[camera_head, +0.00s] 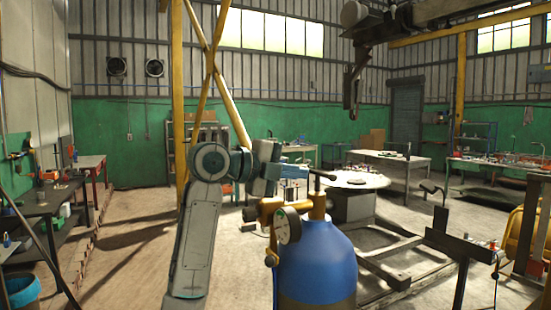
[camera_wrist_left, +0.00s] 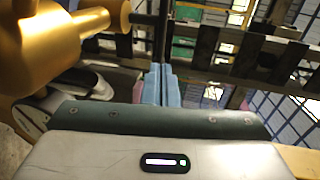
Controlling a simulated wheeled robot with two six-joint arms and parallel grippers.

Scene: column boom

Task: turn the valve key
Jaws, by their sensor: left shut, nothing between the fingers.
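A blue gas cylinder (camera_head: 318,265) stands upright in front of me with a brass valve (camera_head: 276,209) and a round white gauge (camera_head: 288,225) on top. The valve key (camera_head: 320,178) is a dark, thin T-shaped bar rising above the valve. My left gripper (camera_head: 295,171) has light blue fingers and is beside the upper part of the key. In the left wrist view, the shut fingers (camera_wrist_left: 158,84) point at a dark rod (camera_wrist_left: 164,35), which seems to be the key. The brass valve (camera_wrist_left: 60,45) is at the left there. Whether the fingertips touch the rod is unclear.
A round pale table (camera_head: 352,180) stands behind the cylinder. A metal floor frame (camera_head: 395,272) and a dark post stand (camera_head: 462,247) lie to its right. Workbenches (camera_head: 50,200) line the left wall. A dark boom (camera_head: 440,15) hangs overhead.

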